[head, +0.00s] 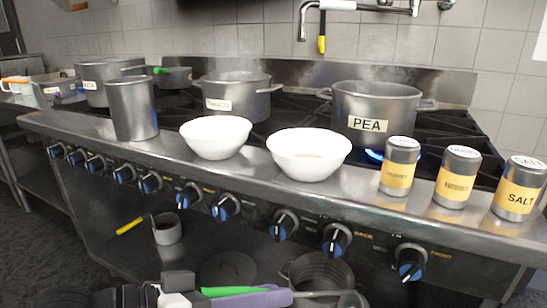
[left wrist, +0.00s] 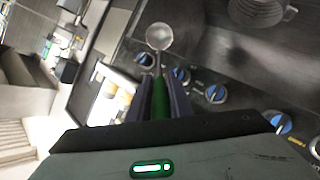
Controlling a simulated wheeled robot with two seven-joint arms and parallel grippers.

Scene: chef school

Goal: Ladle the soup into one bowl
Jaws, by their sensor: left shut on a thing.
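My left gripper (head: 272,296) is at the bottom of the head view, low in front of the stove. It is shut on the green handle of a ladle (head: 350,300), whose metal bowl points right. In the left wrist view, the ladle's round bowl (left wrist: 159,36) extends beyond the fingers (left wrist: 160,84). Two white bowls stand on the stove's front ledge: a left bowl (head: 216,137) and a right bowl (head: 308,155) with a little orange-brown content showing. The pot labelled PEA (head: 375,106) stands behind them over a blue flame; its contents are hidden. My right gripper is out of view.
Three shakers, including salt (head: 518,190), stand on the right ledge. A tall metal container (head: 131,108) stands left of the bowls. Another labelled pot (head: 237,97) sits on a back burner. Knobs (head: 286,224) line the stove front. A faucet (head: 350,8) hangs above.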

